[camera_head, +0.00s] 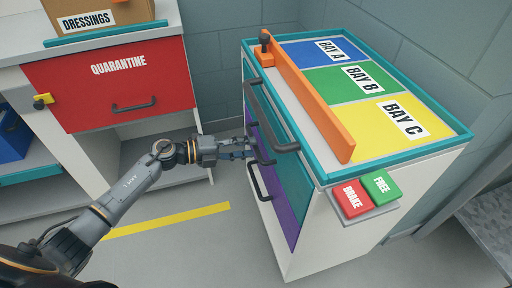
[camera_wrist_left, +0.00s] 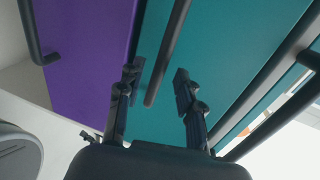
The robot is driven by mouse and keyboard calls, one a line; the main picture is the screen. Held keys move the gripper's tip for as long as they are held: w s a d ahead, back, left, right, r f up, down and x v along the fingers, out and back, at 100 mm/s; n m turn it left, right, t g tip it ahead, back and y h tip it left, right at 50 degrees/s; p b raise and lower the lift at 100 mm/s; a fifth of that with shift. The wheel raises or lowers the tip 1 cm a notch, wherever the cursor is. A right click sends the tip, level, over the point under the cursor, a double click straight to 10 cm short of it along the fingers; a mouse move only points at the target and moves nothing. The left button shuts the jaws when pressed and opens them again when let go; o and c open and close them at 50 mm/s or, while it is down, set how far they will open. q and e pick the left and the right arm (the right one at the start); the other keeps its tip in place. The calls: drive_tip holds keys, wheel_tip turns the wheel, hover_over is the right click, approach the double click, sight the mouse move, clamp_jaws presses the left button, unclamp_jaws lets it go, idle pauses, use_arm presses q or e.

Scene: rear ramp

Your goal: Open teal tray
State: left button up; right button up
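The teal tray (camera_head: 291,177) is a drawer front on the left side of the white cart, and looks flush with it. It fills the middle of the left wrist view (camera_wrist_left: 215,50). Its dark bar handle (camera_wrist_left: 166,48) runs between the two fingers of my left gripper (camera_wrist_left: 157,78). The fingers are apart, one on each side of the handle, and I see no clear grip on it. In the head view my left gripper (camera_head: 250,148) reaches the cart front from the left, and partly hides the handle. My right gripper is not in view.
A purple drawer (camera_head: 280,204) with its own handle (camera_head: 257,184) lies below. A larger dark handle (camera_head: 272,118) sits above. The cart top (camera_head: 466,134) holds coloured bays and an orange bar (camera_head: 310,98). A red quarantine drawer (camera_head: 110,85) stands left. Floor before the cart is clear.

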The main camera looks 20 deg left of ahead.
sight(256, 147)
use_arm(q)
drive_tip(key=shift+x, duration=1.7)
clamp_jaws()
